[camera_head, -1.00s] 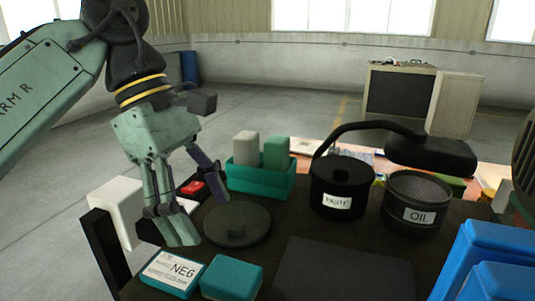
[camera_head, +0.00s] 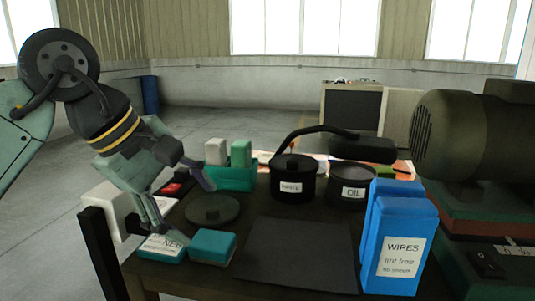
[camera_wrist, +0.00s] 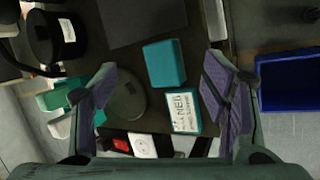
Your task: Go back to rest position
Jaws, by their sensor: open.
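My gripper (camera_head: 180,207) is open and empty at the left side of the dark table (camera_head: 165,287), above its left end. In the wrist view its two purple-padded fingers (camera_wrist: 160,95) stand wide apart. Between and beyond them show the teal box labelled NEG (camera_wrist: 184,111), a plain teal block (camera_wrist: 164,64) and a dark round lid (camera_wrist: 127,101) with a knob. In the head view one finger partly covers the NEG box (camera_head: 163,248). I cannot see anything held.
A teal holder (camera_head: 232,178) with two upright blocks stands behind the lid (camera_head: 212,210). Further right are two black pots, PASTE (camera_head: 291,186) and OIL (camera_head: 352,192), blue WIPES packs (camera_head: 400,240) and a grinder-like machine (camera_head: 470,135). A dark flat mat (camera_head: 300,255) lies in front. A blue bin (camera_wrist: 288,92) shows at right.

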